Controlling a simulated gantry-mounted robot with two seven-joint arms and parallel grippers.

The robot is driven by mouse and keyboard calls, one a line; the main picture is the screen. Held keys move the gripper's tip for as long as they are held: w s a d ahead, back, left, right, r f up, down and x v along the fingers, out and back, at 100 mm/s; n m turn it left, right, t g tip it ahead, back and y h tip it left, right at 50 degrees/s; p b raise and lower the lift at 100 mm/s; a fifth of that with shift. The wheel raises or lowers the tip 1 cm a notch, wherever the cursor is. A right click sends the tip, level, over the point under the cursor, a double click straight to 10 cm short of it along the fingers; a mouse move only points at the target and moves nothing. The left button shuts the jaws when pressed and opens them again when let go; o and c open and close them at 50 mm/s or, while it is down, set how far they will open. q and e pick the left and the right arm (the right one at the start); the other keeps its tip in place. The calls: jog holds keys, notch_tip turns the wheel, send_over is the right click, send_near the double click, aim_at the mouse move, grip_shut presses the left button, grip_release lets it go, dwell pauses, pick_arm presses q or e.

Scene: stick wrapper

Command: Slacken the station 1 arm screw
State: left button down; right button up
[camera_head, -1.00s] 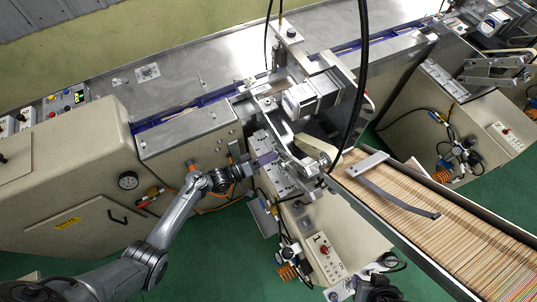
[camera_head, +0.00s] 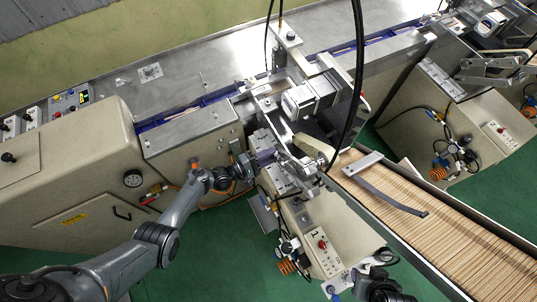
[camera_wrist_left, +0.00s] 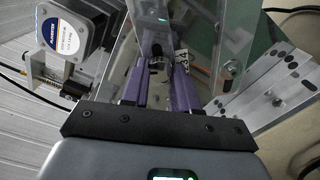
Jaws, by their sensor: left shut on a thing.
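My left gripper (camera_head: 264,157), with purple fingers, is at the metal arm and bracket assembly (camera_head: 285,175) of the station marked 1. In the left wrist view the two purple fingers (camera_wrist_left: 158,82) are close together. They are shut on a small dark part (camera_wrist_left: 157,52), which looks like the arm screw. The fingers hide most of it, so its thread and turn cannot be seen. A bright metal arm plate (camera_wrist_left: 153,25) runs just beyond the fingertips. My right gripper's fingers do not show.
A motor (camera_head: 302,100) sits above the station, and black cables hang in front of it. A long tray of wooden sticks (camera_head: 440,230) lies to the right. The station 1 control box (camera_head: 322,250) is below. A slotted metal plate (camera_wrist_left: 260,85) is close to the right of the fingers.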

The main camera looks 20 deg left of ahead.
pick_arm(q)
jog(key=shift+n, duration=1.5)
jog(key=c, duration=0.9)
grip_release()
jog(key=shift+o, duration=0.2)
jog(key=shift+s+a+p, duration=0.1)
jog(key=shift+s+p, duration=0.05)
jog(key=shift+p, duration=0.15)
jog(key=p+v, duration=0.1)
jog(key=v, duration=0.9)
jog(key=shift+s+a, duration=0.15)
jog(key=shift+a, duration=0.05)
